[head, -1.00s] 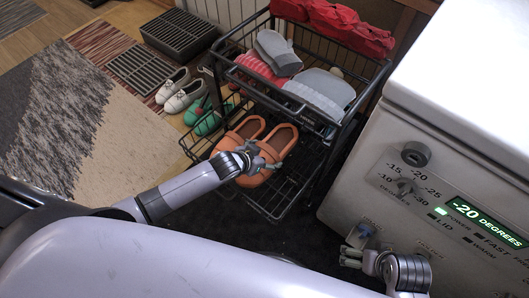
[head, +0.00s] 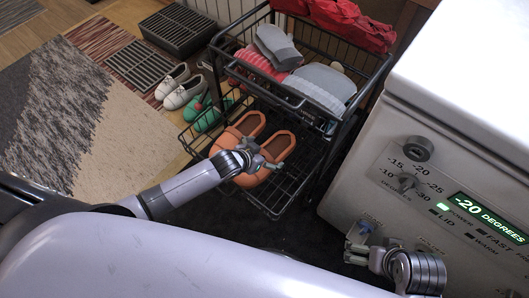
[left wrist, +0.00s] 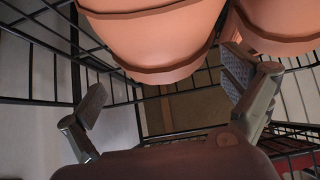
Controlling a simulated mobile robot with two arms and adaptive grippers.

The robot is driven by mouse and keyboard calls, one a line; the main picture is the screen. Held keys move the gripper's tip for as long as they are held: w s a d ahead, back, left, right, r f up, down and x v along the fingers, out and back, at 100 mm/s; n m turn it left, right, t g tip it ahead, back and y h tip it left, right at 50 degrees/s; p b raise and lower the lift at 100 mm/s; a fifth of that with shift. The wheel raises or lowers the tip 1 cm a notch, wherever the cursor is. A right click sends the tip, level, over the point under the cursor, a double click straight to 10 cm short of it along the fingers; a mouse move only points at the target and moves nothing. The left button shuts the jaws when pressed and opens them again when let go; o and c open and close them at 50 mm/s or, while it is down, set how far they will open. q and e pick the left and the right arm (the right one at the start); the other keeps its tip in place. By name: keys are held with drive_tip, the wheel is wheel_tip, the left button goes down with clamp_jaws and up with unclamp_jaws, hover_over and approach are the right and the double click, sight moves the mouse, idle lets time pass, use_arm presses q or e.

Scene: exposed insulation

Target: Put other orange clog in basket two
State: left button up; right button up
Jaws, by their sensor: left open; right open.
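Two orange clogs, a left one (head: 240,130) and a right one (head: 280,146), lie side by side in the lower wire basket (head: 262,207) of the black rack. My left gripper (head: 264,161) is over the toe end of the right clog and hides part of it. In the left wrist view, one clog (left wrist: 155,40) and the other clog (left wrist: 282,22) fill the top, and my left gripper's spread fingers (left wrist: 168,98) have nothing clearly between them. Whether they touch a clog is unclear. My right gripper (head: 356,245) is open and empty beside the white freezer.
The rack's upper basket (head: 285,95) holds grey mittens, a grey and red knit item and red cloth. White shoes (head: 180,88) and green shoes (head: 205,113) stand left of the rack. The freezer (head: 400,150) closes off the right side.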

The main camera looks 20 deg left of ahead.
use_arm(q)
drive_tip(key=shift+s, duration=0.1)
